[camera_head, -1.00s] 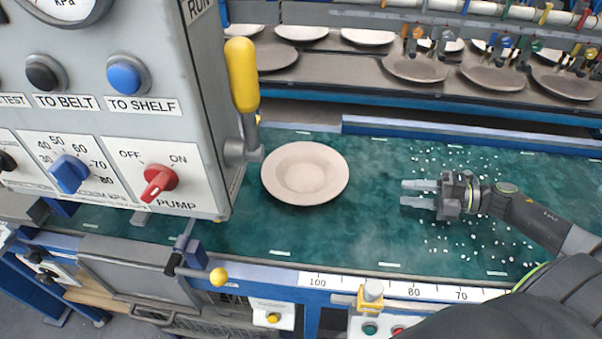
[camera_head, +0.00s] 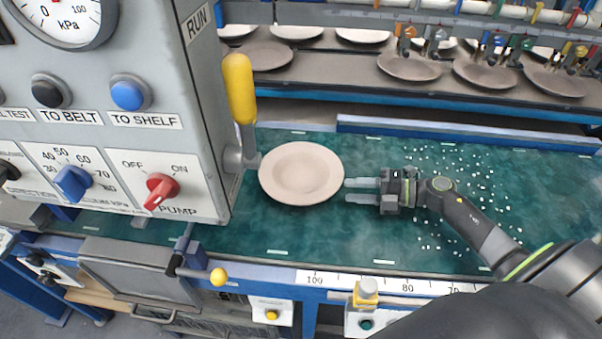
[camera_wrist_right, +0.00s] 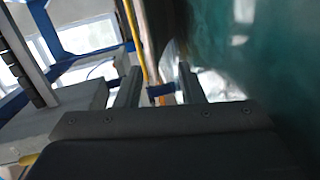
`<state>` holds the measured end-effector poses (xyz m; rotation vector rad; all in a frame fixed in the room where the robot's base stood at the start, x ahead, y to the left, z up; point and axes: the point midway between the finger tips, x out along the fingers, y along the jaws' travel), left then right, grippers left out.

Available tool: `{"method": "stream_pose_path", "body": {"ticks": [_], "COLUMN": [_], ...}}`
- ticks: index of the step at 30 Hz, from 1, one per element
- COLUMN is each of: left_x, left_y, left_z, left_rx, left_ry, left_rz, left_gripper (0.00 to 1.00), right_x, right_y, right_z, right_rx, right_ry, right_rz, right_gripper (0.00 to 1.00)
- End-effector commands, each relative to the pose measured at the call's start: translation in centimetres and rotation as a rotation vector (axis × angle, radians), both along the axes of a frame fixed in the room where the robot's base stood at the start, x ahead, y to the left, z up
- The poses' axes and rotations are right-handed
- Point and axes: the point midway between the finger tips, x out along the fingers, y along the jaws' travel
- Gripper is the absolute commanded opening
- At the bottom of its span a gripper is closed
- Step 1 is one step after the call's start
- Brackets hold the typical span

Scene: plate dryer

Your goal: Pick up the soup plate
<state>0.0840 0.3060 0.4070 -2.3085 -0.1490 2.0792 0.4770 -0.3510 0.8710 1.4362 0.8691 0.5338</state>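The soup plate (camera_head: 301,174) is pale pinkish-beige and lies upright on the green belt (camera_head: 400,243), just right of the grey control box. My right gripper (camera_head: 346,190) is at the plate's right rim, low over the belt, with its two fingers pointing left at it. The fingers are apart, with a gap between them. I cannot tell if the tips touch the rim. In the right wrist view the two fingers (camera_wrist_right: 160,85) also stand apart; the plate is not clearly recognisable there. My left gripper is not in view.
The grey control box (camera_head: 110,120) with a yellow-knobbed lever (camera_head: 239,88) stands close left of the plate. A blue rail (camera_head: 450,132) runs behind the belt. Several plates lie on a shelf (camera_head: 330,75) at the back. White specks dot the belt at the right.

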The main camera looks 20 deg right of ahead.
Motion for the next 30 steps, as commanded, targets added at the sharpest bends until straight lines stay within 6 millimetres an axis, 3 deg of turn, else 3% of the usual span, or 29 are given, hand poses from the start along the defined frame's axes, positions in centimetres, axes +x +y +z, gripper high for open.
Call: {"method": "stream_pose_path", "body": {"ticks": [8, 12, 21, 30], "left_x": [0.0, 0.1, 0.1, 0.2], "left_y": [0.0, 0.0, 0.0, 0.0], "left_z": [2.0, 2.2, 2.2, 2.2], "left_rx": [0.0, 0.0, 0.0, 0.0], "left_ry": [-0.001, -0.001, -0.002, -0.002], "left_rz": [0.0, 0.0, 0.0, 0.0], "left_gripper": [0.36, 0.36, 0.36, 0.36], "right_x": [1.7, 2.6, 2.9, 2.9], "right_y": [2.9, 4.0, 4.4, 4.3], "right_z": [0.6, 0.0, -0.3, -0.3], "right_rx": [0.005, 0.002, 0.0, -0.001], "right_ry": [-0.002, -0.002, 0.0, -0.001], "right_rz": [0.0, 0.0, 0.0, 0.0], "right_gripper": [0.35, 0.35, 0.35, 0.0]}}
